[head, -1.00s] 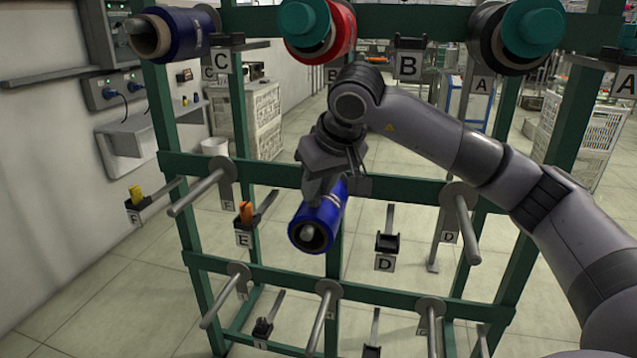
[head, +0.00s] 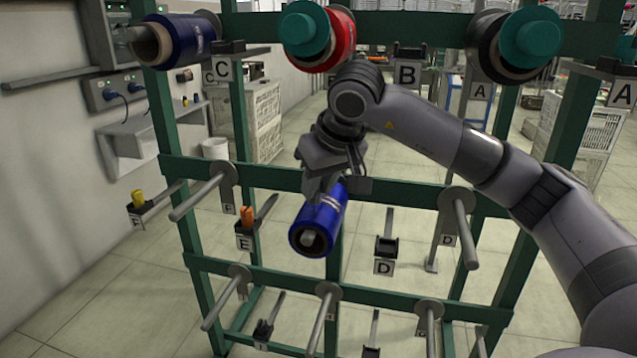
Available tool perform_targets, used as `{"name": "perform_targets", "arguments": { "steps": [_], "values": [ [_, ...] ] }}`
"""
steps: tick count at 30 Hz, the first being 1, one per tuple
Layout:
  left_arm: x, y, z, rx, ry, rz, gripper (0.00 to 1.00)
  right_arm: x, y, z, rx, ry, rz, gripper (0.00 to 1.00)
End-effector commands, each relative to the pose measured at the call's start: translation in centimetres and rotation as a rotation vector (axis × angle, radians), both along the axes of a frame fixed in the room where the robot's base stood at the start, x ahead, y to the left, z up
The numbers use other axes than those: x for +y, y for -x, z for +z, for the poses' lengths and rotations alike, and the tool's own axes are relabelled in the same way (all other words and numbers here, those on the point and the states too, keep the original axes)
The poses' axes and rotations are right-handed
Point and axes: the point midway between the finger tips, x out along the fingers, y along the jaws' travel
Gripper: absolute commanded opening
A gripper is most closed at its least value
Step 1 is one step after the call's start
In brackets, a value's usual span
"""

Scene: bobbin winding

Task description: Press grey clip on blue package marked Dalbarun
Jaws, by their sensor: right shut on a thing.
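A blue package (head: 324,213), a wound spool with pale print on its side, sits at the middle peg of the rack's middle row. A light peg end shows inside its dark core. My right gripper (head: 327,187) is shut on this package from above. A second blue package (head: 188,38) is on the upper row at the far left, above a C label. The print on both is too small to read. I cannot make out a grey clip. My left gripper is not in view.
The green rack (head: 400,191) has bare pegs beside and below the held package. An orange clip (head: 247,217) is in the E holder and a yellow clip (head: 138,197) in the F holder. The D holder (head: 386,246) looks empty. A red package (head: 341,38) hangs above my arm.

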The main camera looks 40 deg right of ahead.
Motion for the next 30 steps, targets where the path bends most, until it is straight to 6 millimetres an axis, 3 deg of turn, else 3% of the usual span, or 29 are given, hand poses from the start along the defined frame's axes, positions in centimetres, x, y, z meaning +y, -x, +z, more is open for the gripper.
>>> {"name": "perform_targets", "arguments": {
  "steps": [15,30],
  "values": [
    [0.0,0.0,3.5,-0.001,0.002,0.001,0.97,0.0,0.0,4.0,-0.001,0.000,0.000,0.00],
    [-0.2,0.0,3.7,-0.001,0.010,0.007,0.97,0.0,0.0,4.1,-0.001,0.000,0.000,0.00]
  ]
}}
